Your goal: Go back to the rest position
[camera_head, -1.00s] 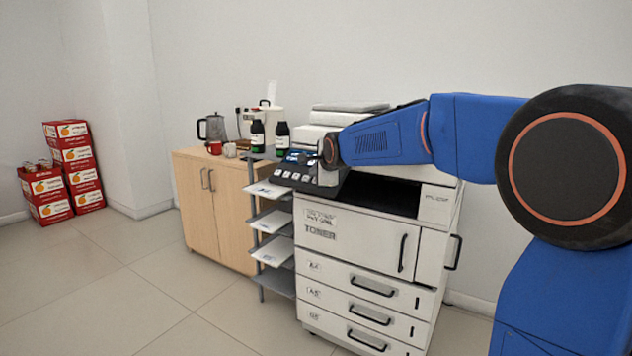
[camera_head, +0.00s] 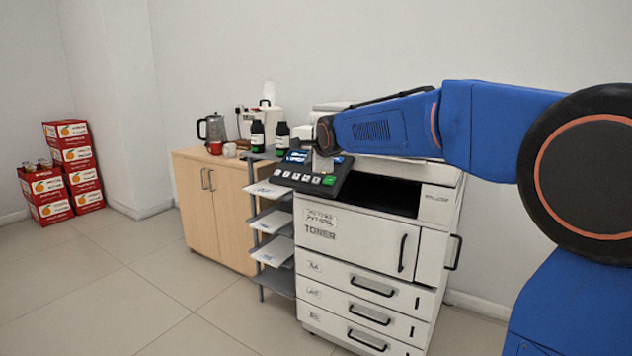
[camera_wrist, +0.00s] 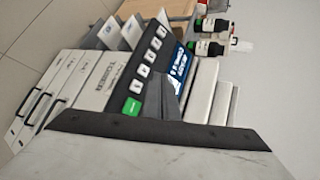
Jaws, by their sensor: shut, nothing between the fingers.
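My gripper (camera_head: 322,163) is over the copier's control panel in the head view, at the end of my blue arm. In the wrist view its grey fingers (camera_wrist: 160,92) are together with nothing between them, in front of the panel's keys and screen. The copier (camera_head: 320,222) is white with a dark sloped control panel (camera_head: 308,184). The panel has several white keys, a green button (camera_head: 329,180) and a lit blue screen (camera_head: 297,156). The green button also shows in the wrist view (camera_wrist: 132,107). I cannot tell the exact gap between fingers and panel.
A sorter rack (camera_head: 254,232) with papers stands left of the copier. Beyond it is a wooden cabinet (camera_head: 222,213) with a kettle (camera_head: 212,127), a red mug (camera_head: 215,148) and dark bottles (camera_head: 257,136). Red boxes (camera_head: 72,170) are stacked far left. The floor in front is open.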

